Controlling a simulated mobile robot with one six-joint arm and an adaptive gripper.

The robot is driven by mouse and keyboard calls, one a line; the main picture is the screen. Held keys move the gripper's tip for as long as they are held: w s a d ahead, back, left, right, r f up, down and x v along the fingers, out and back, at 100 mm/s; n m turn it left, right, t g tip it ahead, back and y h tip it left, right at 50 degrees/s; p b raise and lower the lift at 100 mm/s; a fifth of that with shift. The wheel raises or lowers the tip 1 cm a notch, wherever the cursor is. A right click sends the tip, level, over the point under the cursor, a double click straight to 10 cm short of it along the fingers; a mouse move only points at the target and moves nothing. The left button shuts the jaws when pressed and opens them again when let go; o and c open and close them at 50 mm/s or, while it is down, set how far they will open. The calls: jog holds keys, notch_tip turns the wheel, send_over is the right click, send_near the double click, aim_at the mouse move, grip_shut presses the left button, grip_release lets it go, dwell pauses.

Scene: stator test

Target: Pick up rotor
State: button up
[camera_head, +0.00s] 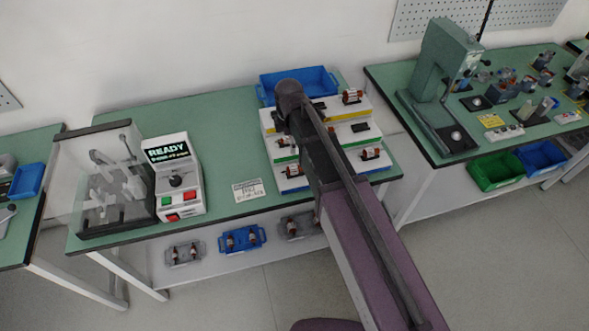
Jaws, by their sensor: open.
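Several rotors with copper-coloured windings and dark shafts lie on a stepped white rack on the middle green table. One rotor (352,97) is on the top step at the right, another rotor (370,154) is on the lowest step at the right, and one more rotor (293,171) is at the lower left. The rack (350,134) has yellow, green and blue edge strips. My arm crosses in front of it and hides its middle. I cannot make out my gripper's fingers, and nothing visible shows a rotor being held.
A blue bin (300,83) stands behind the rack. A test unit reading READY (176,178) and a clear-covered fixture (100,180) stand at the left. Blue (242,239) and grey (185,252) trays with rotors are on the shelf below. A green press (440,85) stands on the right table.

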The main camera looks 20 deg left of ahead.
aim_at(291, 167)
jog(key=shift+f, duration=0.15)
notch_tip(291, 167, down, 8)
jog(key=b, duration=0.8)
jog(key=shift+f+b, duration=0.2)
jog(key=shift+b, duration=0.1)
jog(key=shift+d+f+b, duration=0.15)
jog(key=shift+f+b, duration=2.45)
jog(key=shift+c, duration=0.2)
grip_shut()
